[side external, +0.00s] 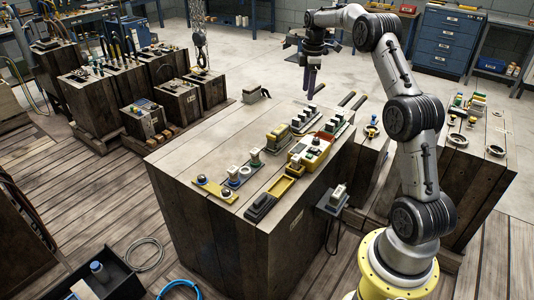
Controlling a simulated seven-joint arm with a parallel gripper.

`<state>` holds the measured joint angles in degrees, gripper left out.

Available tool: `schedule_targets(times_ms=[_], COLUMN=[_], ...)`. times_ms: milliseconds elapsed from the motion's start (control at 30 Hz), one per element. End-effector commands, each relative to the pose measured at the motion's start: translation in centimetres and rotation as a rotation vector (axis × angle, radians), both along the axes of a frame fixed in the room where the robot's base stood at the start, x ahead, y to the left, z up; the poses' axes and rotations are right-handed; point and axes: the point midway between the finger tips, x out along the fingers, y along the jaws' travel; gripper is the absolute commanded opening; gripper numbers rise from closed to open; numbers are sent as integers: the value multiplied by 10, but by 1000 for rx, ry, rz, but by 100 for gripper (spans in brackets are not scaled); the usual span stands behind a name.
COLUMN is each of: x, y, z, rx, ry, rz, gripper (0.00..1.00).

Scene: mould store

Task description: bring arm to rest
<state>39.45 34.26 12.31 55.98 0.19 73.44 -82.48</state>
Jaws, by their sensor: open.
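My arm rises from its yellow base at the right and bends over at the top of the side external view. My gripper (309,88) hangs down from it, fingers downward, above the far part of the wooden workbench (180,155). It is open, and I see nothing held in it. There is clear air between its fingertips and the things in the middle of the bench. The fingers are small and dark here, so the gap between them is hard to make out.
The bench top carries a yellow plate with knobs (214,190), a yellow tray (281,188), a dark block (261,206) and a yellow-and-red device (309,150). A grey clamp-like piece (252,93) stands at the far left corner. The bench's left part is bare.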

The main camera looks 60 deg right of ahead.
Motion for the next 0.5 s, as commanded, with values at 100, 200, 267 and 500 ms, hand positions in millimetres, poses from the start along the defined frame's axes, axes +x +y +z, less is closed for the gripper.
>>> schedule_targets(times_ms=[100,200,267,500], x=[11,6,-2,-59], y=[58,107,135,238], z=[65,105,125,178], rx=[-50,-75,-86,-90], ry=[-68,-114,-144,-268], rz=[97,148,162,141], gripper=[64,64,64,64])
